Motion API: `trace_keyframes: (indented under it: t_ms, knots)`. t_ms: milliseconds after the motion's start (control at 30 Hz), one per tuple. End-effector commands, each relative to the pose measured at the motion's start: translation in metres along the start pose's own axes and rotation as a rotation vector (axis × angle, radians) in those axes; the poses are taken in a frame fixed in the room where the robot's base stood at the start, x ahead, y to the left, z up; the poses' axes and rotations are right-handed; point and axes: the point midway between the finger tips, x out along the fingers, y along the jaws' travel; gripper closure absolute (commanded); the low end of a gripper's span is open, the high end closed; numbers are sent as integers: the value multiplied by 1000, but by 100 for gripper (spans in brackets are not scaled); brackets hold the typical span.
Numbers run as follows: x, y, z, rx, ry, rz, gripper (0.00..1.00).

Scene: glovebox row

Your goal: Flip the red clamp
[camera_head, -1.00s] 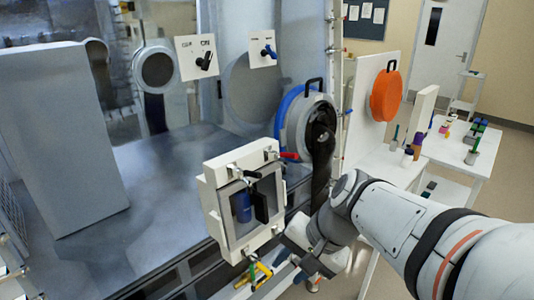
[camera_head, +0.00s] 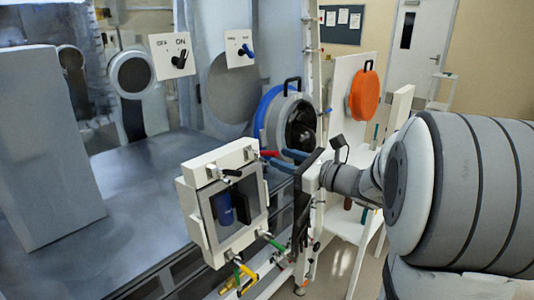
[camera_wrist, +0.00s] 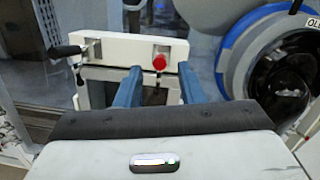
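The red clamp (camera_head: 268,153) is a red handle at the top right corner of the white framed box with a window (camera_head: 187,200). In the wrist view the red clamp (camera_wrist: 159,62) shows end-on as a round red knob on a metal bracket. My gripper (camera_head: 279,159) is level with the clamp, just to its right in the head view. In the wrist view its two blue fingers (camera_wrist: 159,75) stand apart, one on each side of the knob. No contact shows. The gripper is open and empty. The clamp's base is partly hidden in the head view.
A black-handled clamp (camera_wrist: 66,52) sits on the box's other top corner. Green (camera_head: 272,243) and yellow (camera_head: 248,272) clamps are along the bottom. A blue-ringed round port (camera_head: 268,115) is close on the right. A blue bottle (camera_head: 223,207) stands behind the window.

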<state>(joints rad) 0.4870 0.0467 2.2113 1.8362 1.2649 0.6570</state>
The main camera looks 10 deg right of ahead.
Motion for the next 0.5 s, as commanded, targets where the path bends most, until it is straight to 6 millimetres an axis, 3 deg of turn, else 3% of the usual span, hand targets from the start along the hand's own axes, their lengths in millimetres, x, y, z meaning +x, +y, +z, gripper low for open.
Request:
trace_keyframes:
  t_ms: [233, 500]
  knots:
    - [37, 1, 1, -1, 1, 4, 65]
    - [46, 1, 0, -3, 2, 2, 65]
